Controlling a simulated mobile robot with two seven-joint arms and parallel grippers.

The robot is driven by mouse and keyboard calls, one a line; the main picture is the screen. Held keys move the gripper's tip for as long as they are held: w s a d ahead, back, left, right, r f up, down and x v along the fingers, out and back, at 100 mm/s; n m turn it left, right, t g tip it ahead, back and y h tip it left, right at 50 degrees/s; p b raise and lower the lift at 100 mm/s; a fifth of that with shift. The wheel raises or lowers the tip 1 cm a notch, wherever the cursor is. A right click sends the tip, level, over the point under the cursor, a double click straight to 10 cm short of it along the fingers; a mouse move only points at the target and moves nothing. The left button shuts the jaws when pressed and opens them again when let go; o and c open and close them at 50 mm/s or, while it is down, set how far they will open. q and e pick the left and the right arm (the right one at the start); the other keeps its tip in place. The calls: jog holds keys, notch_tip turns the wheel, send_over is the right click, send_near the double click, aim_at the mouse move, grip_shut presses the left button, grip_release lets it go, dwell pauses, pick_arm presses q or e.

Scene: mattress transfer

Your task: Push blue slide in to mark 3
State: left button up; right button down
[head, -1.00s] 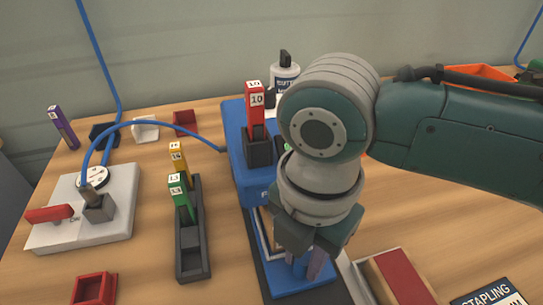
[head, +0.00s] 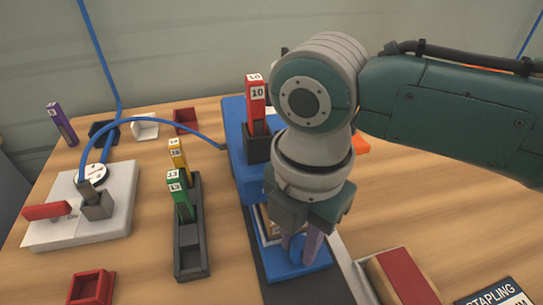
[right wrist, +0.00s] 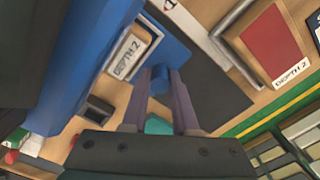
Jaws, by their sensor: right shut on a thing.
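The blue slide (head: 305,268) lies at the front of the blue machine (head: 241,140), on a dark base strip. Its round blue knob (head: 297,246) stands up from it and also shows in the right wrist view (right wrist: 160,78). My right gripper (head: 302,246) points down with its two purple fingers on either side of the knob, shut on it. In the right wrist view a white label reading "DEPTH 2" (right wrist: 127,57) sits beside the knob. I cannot read a mark 3; the gripper and arm hide part of the slide's track. My left gripper is not in view.
A red block marked 10 (head: 255,98) stands in a dark holder on the machine. Left of it, a dark tray (head: 191,250) holds green and yellow blocks. A red-topped book-like block (head: 412,280) lies at front right.

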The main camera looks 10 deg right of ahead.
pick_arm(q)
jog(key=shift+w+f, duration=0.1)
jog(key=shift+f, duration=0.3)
pick_arm(e)
jog(key=shift+w+f, duration=0.1)
jog(key=shift+w, duration=0.6)
jog(key=c, duration=1.1)
grip_release()
jog(key=shift+c, duration=0.2)
jog(key=shift+o, duration=0.8)
jog(key=shift+w, duration=0.15)
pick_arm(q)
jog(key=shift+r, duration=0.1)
